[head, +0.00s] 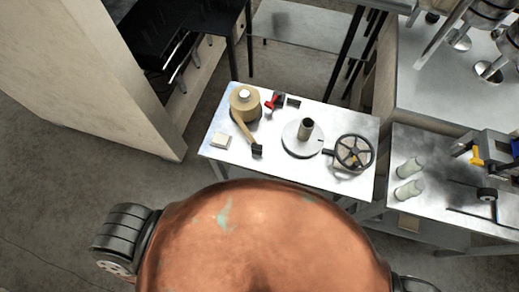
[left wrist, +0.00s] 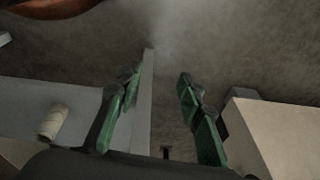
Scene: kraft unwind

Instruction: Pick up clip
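A small black clip (head: 257,150) lies on the metal table (head: 219,171). It sits at the free end of a tan kraft strip that runs from the kraft roll (head: 243,108). My left gripper (left wrist: 160,76) shows only in the left wrist view, with its two green-padded fingers spread apart and nothing between them. It points at the grey floor, and the clip does not show in that view. My right gripper is not in view.
The table also bears a red and black tool (head: 272,102), a disc with an upright core (head: 306,128), a black handwheel (head: 354,152) and a pale block (head: 221,139). A side bench (head: 435,190) holds pale cylinders. A tall cabinet (head: 105,75) stands at left.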

